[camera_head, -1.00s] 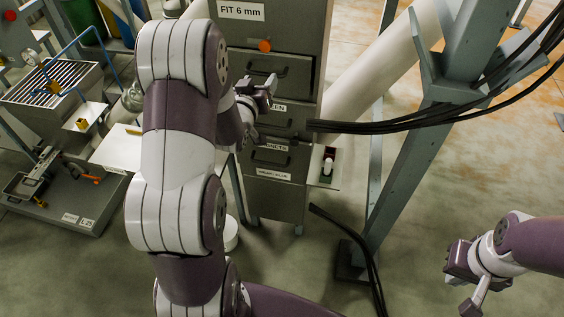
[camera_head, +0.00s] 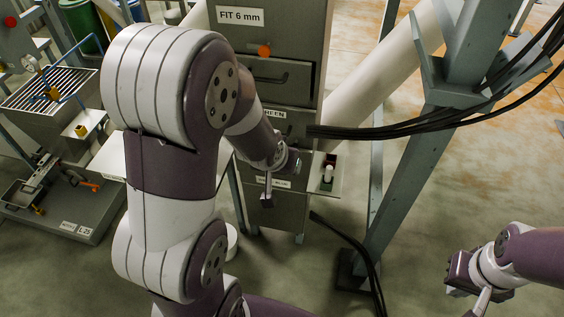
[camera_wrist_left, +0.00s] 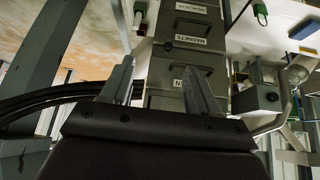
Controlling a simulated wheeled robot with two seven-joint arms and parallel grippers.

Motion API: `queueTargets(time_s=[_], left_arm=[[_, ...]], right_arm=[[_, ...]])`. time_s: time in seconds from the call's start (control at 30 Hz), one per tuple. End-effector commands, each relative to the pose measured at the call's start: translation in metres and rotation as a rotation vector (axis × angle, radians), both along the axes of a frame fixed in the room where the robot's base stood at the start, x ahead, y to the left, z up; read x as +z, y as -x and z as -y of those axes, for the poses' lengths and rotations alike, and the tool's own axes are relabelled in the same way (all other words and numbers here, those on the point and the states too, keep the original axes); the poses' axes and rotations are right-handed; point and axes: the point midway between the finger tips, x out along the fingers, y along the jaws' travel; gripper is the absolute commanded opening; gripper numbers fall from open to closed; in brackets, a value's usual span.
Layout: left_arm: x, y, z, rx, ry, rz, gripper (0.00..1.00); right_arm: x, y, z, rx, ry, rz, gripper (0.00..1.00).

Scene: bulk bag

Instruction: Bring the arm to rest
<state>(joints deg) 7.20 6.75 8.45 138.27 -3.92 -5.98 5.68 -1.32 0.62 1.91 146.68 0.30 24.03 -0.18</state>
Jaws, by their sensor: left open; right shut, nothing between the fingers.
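My left arm, white and purple, fills the left middle of the head view. Its gripper (camera_head: 292,164) is lowered in front of the grey drawer cabinet (camera_head: 285,28), partly hidden by its own wrist. In the left wrist view the left gripper (camera_wrist_left: 157,72) shows two separated grey fingers with nothing between them; the cabinet (camera_wrist_left: 188,60) appears upside down beyond them. My right gripper (camera_head: 458,274) is at the lower right of the head view, above bare floor, shut and empty. Its fingertips are small and hard to make out.
A grey steel post (camera_head: 418,150) and black cables (camera_head: 400,132) stand right of the cabinet. A small side shelf (camera_head: 327,187) holds a small item. A white table (camera_head: 110,158) and a grated bin (camera_head: 45,105) are at left.

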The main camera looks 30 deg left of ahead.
Motion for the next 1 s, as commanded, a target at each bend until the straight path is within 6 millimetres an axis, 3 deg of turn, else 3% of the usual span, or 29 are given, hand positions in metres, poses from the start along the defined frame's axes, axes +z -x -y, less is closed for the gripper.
queueTargets(time_s=[0.37,0.47,0.6,0.67,0.77,1.0], left_arm=[[0.000,0.000,0.000,-0.001,-0.001,0.000,0.60],[-0.012,0.023,0.001,-0.012,-0.001,-0.116,0.60],[-0.023,0.094,0.025,-0.088,0.015,-0.397,0.60],[-0.021,0.115,0.037,-0.129,0.016,-0.461,0.60],[-0.016,0.118,0.049,-0.175,0.008,-0.451,0.60],[-0.015,0.118,0.049,-0.173,0.008,-0.451,0.60]], right_arm=[[0.000,0.000,0.000,0.000,0.000,0.000,0.00],[0.000,0.000,0.000,0.000,0.000,0.000,0.00],[-0.006,0.000,0.000,0.000,0.000,0.000,0.00],[-0.010,0.000,0.000,0.000,0.000,0.000,0.00],[-0.012,0.000,0.000,0.000,0.000,0.000,0.00],[-0.010,0.000,0.000,0.000,0.000,0.000,0.00]])
